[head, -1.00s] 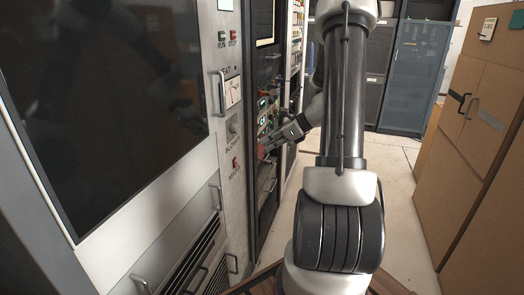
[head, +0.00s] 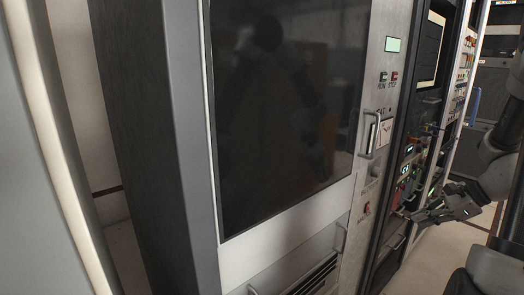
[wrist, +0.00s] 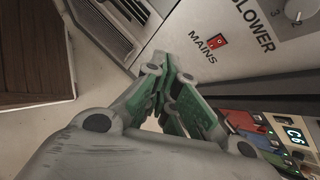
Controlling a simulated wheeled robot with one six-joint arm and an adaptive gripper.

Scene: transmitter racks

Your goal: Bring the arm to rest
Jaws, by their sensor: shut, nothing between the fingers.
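My gripper (head: 404,213) is at the right of the head view, in front of the dark rack (head: 385,262) with coloured modules. In the wrist view my gripper (wrist: 170,62) has its fingers together with nothing between them. Beyond the fingertips is a pale cabinet panel (wrist: 225,68) with a red MAINS switch (wrist: 217,41) and a BLOWER knob (wrist: 293,10). I cannot tell from the wrist view how far the tips are from the panel. My arm (head: 500,180) runs off the right edge of the head view, so most of it is hidden.
A tall cabinet with a dark glass door (head: 290,110) fills the middle of the head view. Its handle (head: 369,134) and RUN and STOP buttons (head: 389,76) are near the rack. Pale floor (head: 450,250) shows beyond the rack at right.

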